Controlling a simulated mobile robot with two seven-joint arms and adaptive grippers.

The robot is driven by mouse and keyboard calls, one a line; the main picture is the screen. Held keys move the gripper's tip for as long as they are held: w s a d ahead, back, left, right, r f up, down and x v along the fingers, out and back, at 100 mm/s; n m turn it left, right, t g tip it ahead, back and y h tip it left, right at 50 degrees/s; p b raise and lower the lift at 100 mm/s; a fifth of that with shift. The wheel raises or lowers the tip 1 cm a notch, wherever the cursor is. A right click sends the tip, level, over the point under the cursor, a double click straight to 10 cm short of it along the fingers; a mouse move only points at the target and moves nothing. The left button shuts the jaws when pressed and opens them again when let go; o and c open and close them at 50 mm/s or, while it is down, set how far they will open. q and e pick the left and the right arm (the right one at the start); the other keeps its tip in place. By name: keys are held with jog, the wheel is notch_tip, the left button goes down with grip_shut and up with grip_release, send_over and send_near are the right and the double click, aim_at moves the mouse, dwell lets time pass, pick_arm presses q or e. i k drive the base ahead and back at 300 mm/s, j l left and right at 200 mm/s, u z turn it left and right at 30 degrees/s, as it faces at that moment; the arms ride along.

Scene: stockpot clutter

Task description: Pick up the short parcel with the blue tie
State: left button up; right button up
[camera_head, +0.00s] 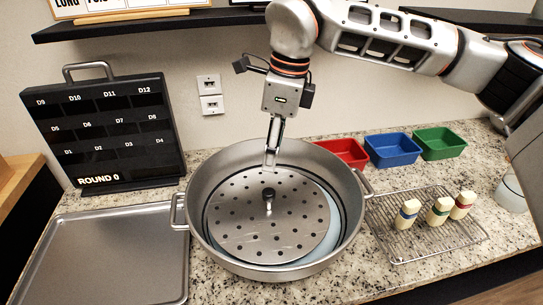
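A small cream parcel with a blue tie (406,214) stands on the wire rack at the right, leftmost of three parcels. The parcel with a green tie (438,211) and the one with a red tie (462,205) stand to its right. The three look similar in height. My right gripper (270,167) points down over the far part of the stockpot, well left of the parcels. Its fingers show nearly edge-on, so I cannot tell whether they are open; nothing shows held. My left gripper is not in view.
A large stockpot (190,203) holds a perforated disc (240,222) with a dark knob. Red (346,152), blue (389,149) and green (440,143) bins stand behind the wire rack (400,248). A metal tray (110,255) and a labelled board (105,130) are left. A clear cup (511,195) stands right.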

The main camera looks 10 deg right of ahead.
aim_at(405, 218)
jog(key=k, duration=1)
